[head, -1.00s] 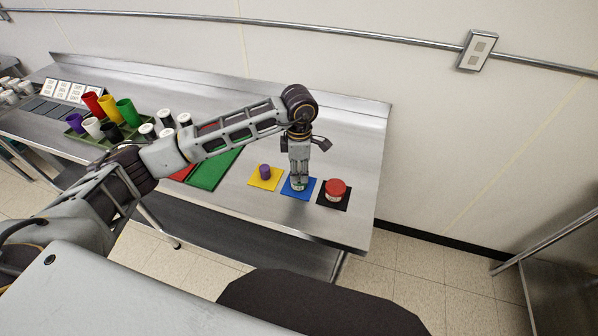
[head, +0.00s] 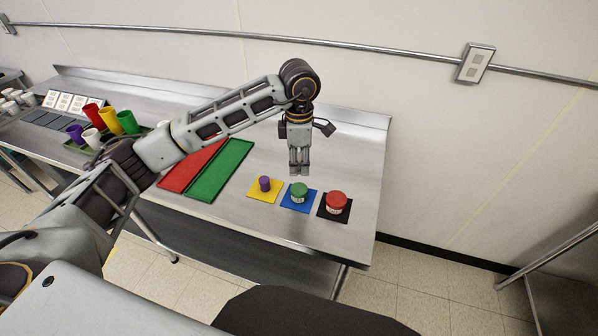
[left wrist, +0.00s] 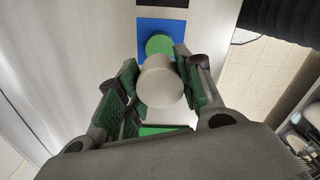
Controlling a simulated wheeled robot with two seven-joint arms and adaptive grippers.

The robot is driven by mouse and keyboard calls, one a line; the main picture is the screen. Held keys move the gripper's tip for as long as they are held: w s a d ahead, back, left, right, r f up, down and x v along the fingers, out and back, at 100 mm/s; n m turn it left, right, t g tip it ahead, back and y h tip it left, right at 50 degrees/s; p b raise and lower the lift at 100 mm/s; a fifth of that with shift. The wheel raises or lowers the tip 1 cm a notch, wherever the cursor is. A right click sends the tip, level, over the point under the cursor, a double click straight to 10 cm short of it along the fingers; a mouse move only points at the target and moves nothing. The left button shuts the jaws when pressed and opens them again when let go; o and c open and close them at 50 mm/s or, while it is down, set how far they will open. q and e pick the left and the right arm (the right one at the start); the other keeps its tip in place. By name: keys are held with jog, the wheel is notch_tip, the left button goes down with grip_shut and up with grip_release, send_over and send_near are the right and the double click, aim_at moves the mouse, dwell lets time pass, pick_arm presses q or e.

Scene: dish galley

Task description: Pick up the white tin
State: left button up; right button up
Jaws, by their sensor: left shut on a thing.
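My left gripper (head: 299,172) hangs fingers-down above the table, near the blue mat (head: 312,200). In the left wrist view its two green-padded fingers are shut on a pale, round-topped white tin (left wrist: 160,86). In the head view the fingers mostly hide the tin. It is clear of the green-lidded tin (head: 299,190) that stands on the blue mat; the green lid also shows just beyond the white tin in the left wrist view (left wrist: 158,43). My right gripper is not in view.
A small purple item (head: 264,183) stands on a yellow mat (head: 263,194). A red-lidded tin (head: 336,200) stands on a black mat (head: 334,216). Red (head: 190,170) and green (head: 222,170) trays lie to the left, with several coloured cups beyond. A wall rises behind.

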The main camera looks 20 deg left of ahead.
pick_arm(q)
jog(key=shift+r, duration=0.85)
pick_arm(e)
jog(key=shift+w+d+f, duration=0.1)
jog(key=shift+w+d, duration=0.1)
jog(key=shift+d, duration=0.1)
